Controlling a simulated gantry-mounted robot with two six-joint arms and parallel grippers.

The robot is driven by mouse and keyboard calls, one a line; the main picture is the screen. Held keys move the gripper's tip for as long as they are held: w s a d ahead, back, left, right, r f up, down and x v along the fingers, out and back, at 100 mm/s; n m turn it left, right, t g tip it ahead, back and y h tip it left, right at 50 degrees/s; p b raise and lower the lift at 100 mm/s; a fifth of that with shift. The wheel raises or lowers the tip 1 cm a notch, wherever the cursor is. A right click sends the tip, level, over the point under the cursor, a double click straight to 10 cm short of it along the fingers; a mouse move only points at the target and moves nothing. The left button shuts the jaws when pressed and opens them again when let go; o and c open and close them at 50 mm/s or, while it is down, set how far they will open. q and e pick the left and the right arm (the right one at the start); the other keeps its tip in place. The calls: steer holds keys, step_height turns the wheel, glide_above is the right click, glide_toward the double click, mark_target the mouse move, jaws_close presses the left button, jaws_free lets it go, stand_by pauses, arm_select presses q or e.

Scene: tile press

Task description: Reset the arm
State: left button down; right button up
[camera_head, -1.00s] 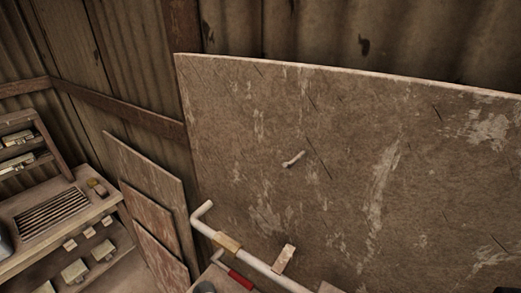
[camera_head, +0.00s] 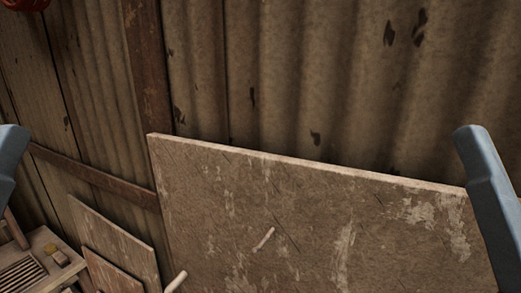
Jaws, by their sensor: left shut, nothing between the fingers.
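Neither of my grippers' fingers shows in the head view. A blue-grey piece of my left arm shows at the left edge, cut off by the frame. A longer blue-grey piece of my right arm leans in at the right edge and covers part of the large board. What the arms hold, if anything, cannot be seen from here.
A large scuffed board (camera_head: 300,215) with a small peg (camera_head: 263,239) stands before a corrugated wall (camera_head: 300,80). Smaller panels (camera_head: 118,245) lean to its left. A workbench (camera_head: 48,238) is at lower left. A pale rod end (camera_head: 176,282) shows at the bottom.

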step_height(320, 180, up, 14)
steer(key=p, duration=1.1)
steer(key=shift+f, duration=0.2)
